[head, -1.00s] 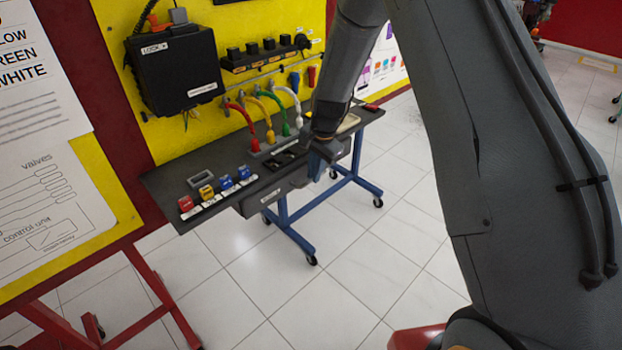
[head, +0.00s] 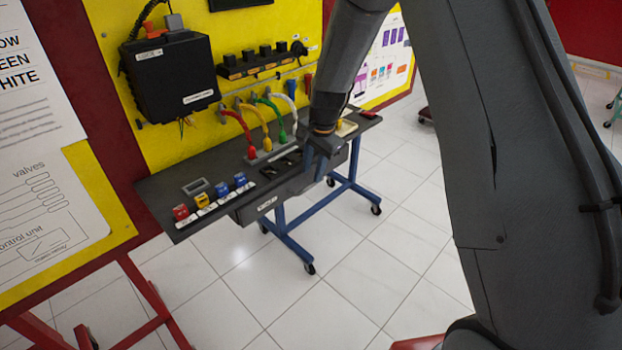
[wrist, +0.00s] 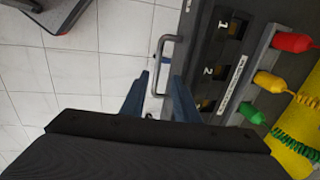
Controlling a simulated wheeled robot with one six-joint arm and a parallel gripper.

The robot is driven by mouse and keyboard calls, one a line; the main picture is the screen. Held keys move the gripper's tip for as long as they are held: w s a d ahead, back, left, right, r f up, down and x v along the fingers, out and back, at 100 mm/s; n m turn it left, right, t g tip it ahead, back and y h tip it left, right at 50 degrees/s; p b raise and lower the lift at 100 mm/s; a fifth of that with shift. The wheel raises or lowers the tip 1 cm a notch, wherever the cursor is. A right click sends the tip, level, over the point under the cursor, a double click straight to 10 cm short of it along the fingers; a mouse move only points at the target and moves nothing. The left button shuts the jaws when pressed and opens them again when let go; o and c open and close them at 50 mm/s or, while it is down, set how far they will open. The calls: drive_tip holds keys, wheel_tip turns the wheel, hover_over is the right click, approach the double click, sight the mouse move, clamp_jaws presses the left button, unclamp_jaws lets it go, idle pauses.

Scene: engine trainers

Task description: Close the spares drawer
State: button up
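The spares drawer (head: 254,211) is a dark grey box with a white label on its front, under the front edge of the dark bench top (head: 165,205). I cannot tell how far it stands out. A grey bar handle (wrist: 163,62) shows in the wrist view at the bench's edge, just beyond my fingertips. My gripper (head: 320,165) points down by the right part of the drawer, partly hiding it. Its two blue fingers stand apart in the wrist view (wrist: 160,88) with nothing between them; the handle appears ahead of the gap, with no clear contact.
The bench top carries coloured blocks (head: 212,196), a numbered tray (wrist: 222,60) and red, yellow and green connectors with hoses (head: 265,130). A yellow panel (head: 195,100) stands behind. Blue wheeled legs (head: 290,245) stand below.

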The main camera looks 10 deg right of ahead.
drive_tip(key=r, duration=0.3)
drive_tip(key=shift+s+d+r+b, duration=0.2)
drive_tip(key=shift+s+r+b, duration=0.1)
drive_tip(key=shift+b, duration=0.1)
drive_tip(key=s+d+r+n, duration=0.1)
drive_tip(key=s+d+n, duration=0.2)
drive_tip(key=s, duration=0.6)
drive_tip(key=s+d+r+n+h, duration=0.1)
drive_tip(key=s+d+r+n, duration=0.1)
drive_tip(key=s, duration=0.7)
drive_tip(key=s+d+r+n, duration=0.1)
drive_tip(key=s+d+n, duration=0.3)
drive_tip(key=s, duration=0.5)
drive_tip(key=shift+s+d+r+n+b, duration=0.35)
drive_tip(key=shift+n+b, duration=0.1)
drive_tip(key=shift+n, duration=0.15)
